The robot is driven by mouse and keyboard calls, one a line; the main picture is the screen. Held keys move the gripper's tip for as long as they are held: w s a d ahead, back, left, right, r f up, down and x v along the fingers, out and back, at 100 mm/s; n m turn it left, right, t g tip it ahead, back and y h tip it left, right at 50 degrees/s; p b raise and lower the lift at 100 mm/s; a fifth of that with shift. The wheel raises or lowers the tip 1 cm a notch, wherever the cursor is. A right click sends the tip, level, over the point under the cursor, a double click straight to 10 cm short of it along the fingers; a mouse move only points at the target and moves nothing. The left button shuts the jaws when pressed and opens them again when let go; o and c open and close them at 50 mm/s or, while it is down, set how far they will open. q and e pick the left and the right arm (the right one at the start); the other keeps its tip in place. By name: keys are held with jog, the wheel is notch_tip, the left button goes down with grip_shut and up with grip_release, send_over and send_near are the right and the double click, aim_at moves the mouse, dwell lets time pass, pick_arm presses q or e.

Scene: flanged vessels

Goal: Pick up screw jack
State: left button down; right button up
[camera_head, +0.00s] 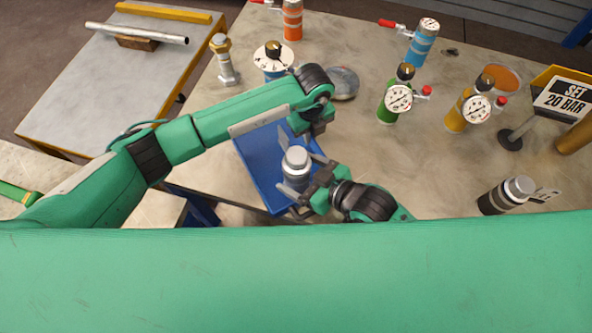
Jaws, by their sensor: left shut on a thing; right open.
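What looks like the screw jack (224,62), a metal piece with a brass-coloured hex collar, stands upright at the back left of the bench, apart from both grippers. A grey cylinder with a pale round cap (296,160) stands over the blue tray (262,165). My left gripper (309,138) points down at the cylinder's upper right side and is shut; it seems to be on the cylinder, though the contact is partly hidden. My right gripper (305,178) is open, its fingers spread around the cylinder's lower right side.
Green (388,108), yellow (457,115) and blue (421,45) gauged vessels stand at the right and back. An orange vessel (292,22) is at the back edge. A black cylinder (492,200) and a "SET 20 BAR" sign (562,97) are at the right. A grey disc (344,83) lies behind my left wrist.

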jog(key=shift+x, duration=0.9)
jog(key=shift+c, duration=0.2)
